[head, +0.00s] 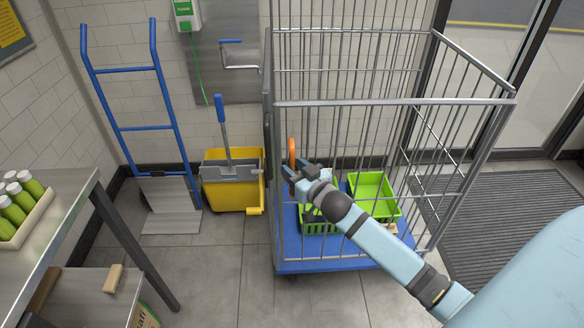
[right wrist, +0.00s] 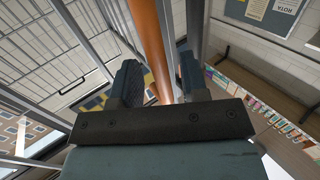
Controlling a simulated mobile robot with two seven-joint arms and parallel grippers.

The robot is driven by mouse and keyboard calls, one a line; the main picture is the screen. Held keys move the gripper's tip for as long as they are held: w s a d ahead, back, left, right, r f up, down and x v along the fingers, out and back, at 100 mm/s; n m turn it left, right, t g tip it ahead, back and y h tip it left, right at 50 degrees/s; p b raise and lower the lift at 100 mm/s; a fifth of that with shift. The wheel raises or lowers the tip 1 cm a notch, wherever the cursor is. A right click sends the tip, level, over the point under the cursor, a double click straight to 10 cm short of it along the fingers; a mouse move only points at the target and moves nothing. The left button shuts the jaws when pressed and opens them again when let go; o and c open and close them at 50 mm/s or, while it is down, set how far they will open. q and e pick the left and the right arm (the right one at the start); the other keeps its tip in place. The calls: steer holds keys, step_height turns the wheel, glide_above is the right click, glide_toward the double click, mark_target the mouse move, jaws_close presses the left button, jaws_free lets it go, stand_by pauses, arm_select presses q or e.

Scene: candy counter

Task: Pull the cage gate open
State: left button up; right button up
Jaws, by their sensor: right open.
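The wire cage (head: 474,63) stands on a blue base, with its barred front gate (head: 395,102) facing me. The gate looks closed. An upright orange handle (head: 291,152) is near the gate's left edge. My right gripper (head: 288,171) is at the handle's lower part. In the right wrist view, the orange handle (right wrist: 149,40) runs between the two spread fingers of my right gripper (right wrist: 160,82). The jaws are open around it, and I cannot tell whether either finger touches it. My left gripper is out of view.
Green baskets (head: 372,186) sit inside the cage. A yellow mop bucket (head: 232,188) and a blue hand truck (head: 150,128) stand left of it. A metal table (head: 72,207) with green bottles is at left. The floor (head: 225,262) before the cage is clear.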

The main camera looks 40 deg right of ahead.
steer(key=shift+w, duration=0.55)
jaws_close()
